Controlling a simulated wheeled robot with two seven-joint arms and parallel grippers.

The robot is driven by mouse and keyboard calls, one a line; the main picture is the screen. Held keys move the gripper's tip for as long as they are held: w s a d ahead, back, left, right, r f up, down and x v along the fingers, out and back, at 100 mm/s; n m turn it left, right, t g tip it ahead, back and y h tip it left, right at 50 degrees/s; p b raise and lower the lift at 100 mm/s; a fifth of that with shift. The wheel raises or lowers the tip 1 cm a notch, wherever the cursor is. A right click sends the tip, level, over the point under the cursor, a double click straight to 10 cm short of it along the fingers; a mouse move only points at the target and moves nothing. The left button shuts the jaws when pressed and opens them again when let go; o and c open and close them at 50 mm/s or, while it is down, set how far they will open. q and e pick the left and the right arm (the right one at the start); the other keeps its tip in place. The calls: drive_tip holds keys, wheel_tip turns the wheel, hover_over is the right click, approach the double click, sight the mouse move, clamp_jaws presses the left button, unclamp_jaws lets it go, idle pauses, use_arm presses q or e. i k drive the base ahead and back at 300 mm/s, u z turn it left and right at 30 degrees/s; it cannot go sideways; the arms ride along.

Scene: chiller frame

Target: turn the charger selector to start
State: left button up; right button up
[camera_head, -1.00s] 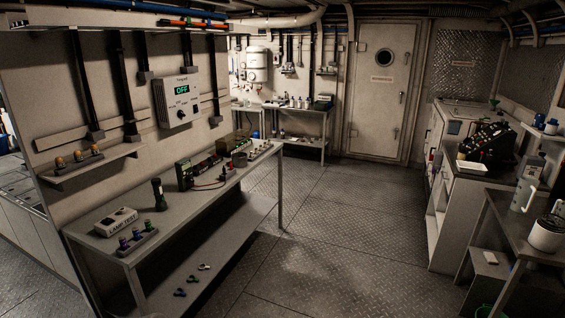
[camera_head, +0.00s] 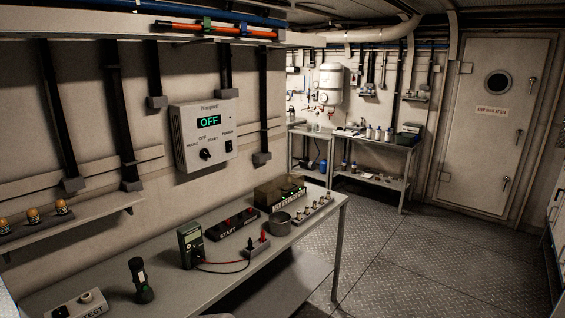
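The charger box (camera_head: 204,134) is a pale grey unit on the left wall above the bench. Its display (camera_head: 208,122) reads OFF in green. The selector knob (camera_head: 205,154) is a small black dial below the display, with small labels around it that seem to include OFF and START. Its exact pointing direction is too small to tell. A small black switch (camera_head: 228,146) sits to the right of the knob. Neither of my grippers is in view.
The floor (camera_head: 410,260) to the right is clear.

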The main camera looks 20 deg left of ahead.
sight(204, 153)
drive_tip(key=i, duration=1.7)
drive_tip(key=u, duration=1.6)
